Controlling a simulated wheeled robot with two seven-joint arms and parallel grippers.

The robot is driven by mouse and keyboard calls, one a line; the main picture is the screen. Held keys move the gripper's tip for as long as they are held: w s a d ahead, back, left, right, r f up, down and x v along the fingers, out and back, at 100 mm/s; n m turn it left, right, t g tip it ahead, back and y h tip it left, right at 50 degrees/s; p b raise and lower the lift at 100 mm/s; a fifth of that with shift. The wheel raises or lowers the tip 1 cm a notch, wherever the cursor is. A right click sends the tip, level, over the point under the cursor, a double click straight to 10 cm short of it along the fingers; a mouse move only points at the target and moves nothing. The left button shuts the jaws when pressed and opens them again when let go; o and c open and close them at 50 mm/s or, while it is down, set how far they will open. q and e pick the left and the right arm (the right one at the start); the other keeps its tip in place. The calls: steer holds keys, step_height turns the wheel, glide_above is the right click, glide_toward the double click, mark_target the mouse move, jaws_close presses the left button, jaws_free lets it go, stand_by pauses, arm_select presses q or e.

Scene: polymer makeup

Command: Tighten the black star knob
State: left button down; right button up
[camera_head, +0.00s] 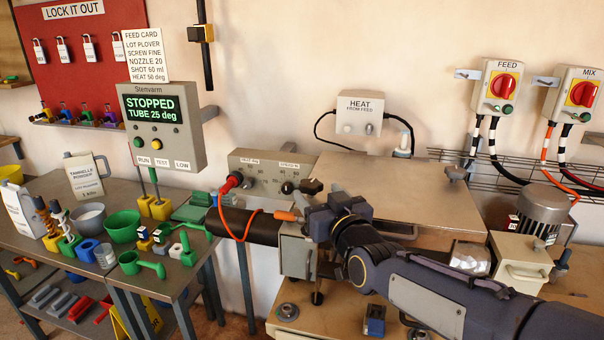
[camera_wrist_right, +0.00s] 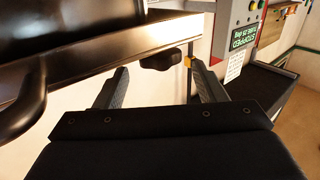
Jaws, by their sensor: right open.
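In the right wrist view a black knob (camera_wrist_right: 162,60) sticks out from the edge of a metal bar and lies ahead of and between my right fingers. My right gripper (camera_wrist_right: 163,78) is open, with one finger on each side of the knob's line; I see no contact. In the head view my right gripper (camera_head: 322,210) is beside the metal block at the end of the dark tube. A black knob-like part (camera_head: 312,187) shows just above it; I cannot tell for sure that it is the same knob. My left gripper is not in view.
The dark tube (camera_head: 250,226) with an orange cable runs left of my gripper. A grey control box (camera_head: 262,168) stands behind it. The display (camera_head: 158,110) reads STOPPED, TUBE 25 deg. Green cups and scoops crowd the left table. A motor (camera_head: 540,212) stands at the right.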

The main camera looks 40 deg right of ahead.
mark_target(307, 180)
steer(key=shift+p+x, duration=0.9)
steer(key=shift+x, duration=2.65)
steer(key=c, duration=1)
